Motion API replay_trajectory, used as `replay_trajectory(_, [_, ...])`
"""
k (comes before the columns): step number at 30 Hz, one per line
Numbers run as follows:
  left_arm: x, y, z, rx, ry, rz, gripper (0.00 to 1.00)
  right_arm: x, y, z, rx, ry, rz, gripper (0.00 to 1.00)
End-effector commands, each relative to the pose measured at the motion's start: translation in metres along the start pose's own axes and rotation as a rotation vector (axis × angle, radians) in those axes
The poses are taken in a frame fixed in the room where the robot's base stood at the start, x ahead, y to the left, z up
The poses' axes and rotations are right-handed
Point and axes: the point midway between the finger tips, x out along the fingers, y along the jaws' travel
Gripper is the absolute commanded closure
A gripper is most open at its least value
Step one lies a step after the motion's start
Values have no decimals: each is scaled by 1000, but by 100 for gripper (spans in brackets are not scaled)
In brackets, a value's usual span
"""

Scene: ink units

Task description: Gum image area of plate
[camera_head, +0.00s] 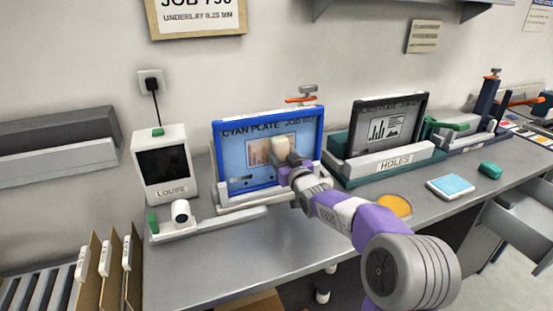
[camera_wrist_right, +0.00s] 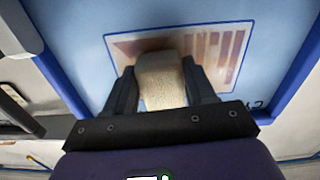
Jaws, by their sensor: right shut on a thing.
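The cyan plate (camera_head: 235,164) stands upright in a blue frame on the bench, labelled "CYAN PLATE JOB". Its printed image area (camera_head: 257,152) has a blue outline with brownish marks, and it also shows in the right wrist view (camera_wrist_right: 222,52). My right gripper (camera_head: 285,158) is shut on a pale sponge-like block (camera_wrist_right: 161,82). The block is in front of the image area, over its lower middle in the wrist view, and appears to touch the plate. It covers part of the image. My left gripper is not in view.
A box labelled "LOUPE" (camera_head: 161,165) stands left of the plate. A black plate in a green "HOLES" stand (camera_head: 390,165) is to the right. A light-blue pad (camera_head: 450,187), a green block (camera_head: 490,170) and a yellow-orange round thing (camera_head: 396,205) lie on the bench (camera_head: 210,270).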

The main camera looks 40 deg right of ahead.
Motion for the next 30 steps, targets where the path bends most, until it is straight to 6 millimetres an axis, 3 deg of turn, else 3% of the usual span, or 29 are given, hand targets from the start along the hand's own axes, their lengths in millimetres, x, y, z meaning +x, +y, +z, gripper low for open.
replay_trajectory(21, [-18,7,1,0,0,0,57,0,46,2,0,-1,1,70])
replay_trajectory(30, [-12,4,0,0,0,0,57,2,43,4,1,2,-1,70])
